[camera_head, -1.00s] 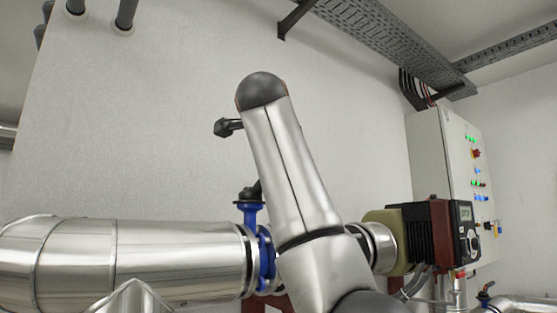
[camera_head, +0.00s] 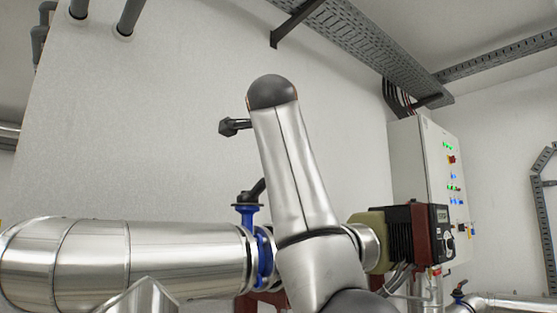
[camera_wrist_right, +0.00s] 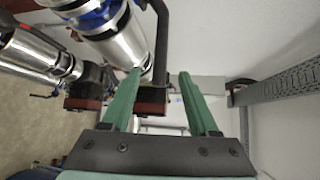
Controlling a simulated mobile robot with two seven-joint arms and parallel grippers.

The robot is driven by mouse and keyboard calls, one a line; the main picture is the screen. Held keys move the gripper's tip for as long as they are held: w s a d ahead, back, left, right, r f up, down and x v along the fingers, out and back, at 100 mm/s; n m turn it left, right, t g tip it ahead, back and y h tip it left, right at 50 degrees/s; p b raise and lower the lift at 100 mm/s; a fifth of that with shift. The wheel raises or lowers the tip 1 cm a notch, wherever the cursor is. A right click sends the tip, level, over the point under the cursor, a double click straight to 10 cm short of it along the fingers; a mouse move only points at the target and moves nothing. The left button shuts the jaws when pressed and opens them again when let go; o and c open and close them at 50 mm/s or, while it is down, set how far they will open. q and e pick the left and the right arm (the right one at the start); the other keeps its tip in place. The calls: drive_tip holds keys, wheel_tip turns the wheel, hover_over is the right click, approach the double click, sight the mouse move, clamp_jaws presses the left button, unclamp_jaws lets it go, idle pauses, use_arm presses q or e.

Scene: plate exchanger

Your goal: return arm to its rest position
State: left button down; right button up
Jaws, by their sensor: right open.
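My right gripper (camera_wrist_right: 161,76) shows in the right wrist view with its two green fingers spread apart. Nothing is between the fingertips, and pipework lies in the background beyond them. In the head view one of my silver arms (camera_head: 297,170) rises from the bottom centre to a dark rounded joint. It stands in front of the pipe and the wall, and its gripper cannot be made out there. My left gripper is in neither view.
A large silver pipe (camera_head: 185,252) runs across the lower left to a blue valve (camera_head: 247,216). A red-and-black pump (camera_head: 410,235) is right of my arm. A control cabinet (camera_head: 412,165) stands behind it. A cable tray (camera_head: 365,40) hangs overhead.

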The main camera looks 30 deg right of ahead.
idle(0.7)
